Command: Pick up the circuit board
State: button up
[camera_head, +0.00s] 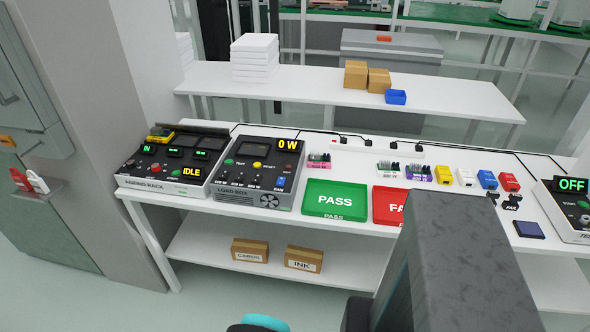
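Small boards with upright parts lie on the white workbench. One has a pink base (319,162) and sits above the green PASS tray. Another, pale one (388,169) lies to the right, with a purple one (419,172) beside it. They are too small to tell which is the task's circuit board. My gripper is not in view; only grey arm parts of mine show at the lower right, hiding part of the bench and the red tray.
A green PASS tray (335,200) and a red tray (389,204) lie on the bench (300,140). The aging rack (169,161) and load box (257,172) stand left. Yellow, white, blue and red blocks stand right, near an OFF-display box (570,203) and a dark blue pad (528,230).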

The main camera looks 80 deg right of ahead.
aim_at(315, 161)
jog(key=u, duration=0.8)
jog(key=k, duration=1.75)
jog(key=z, duration=0.85)
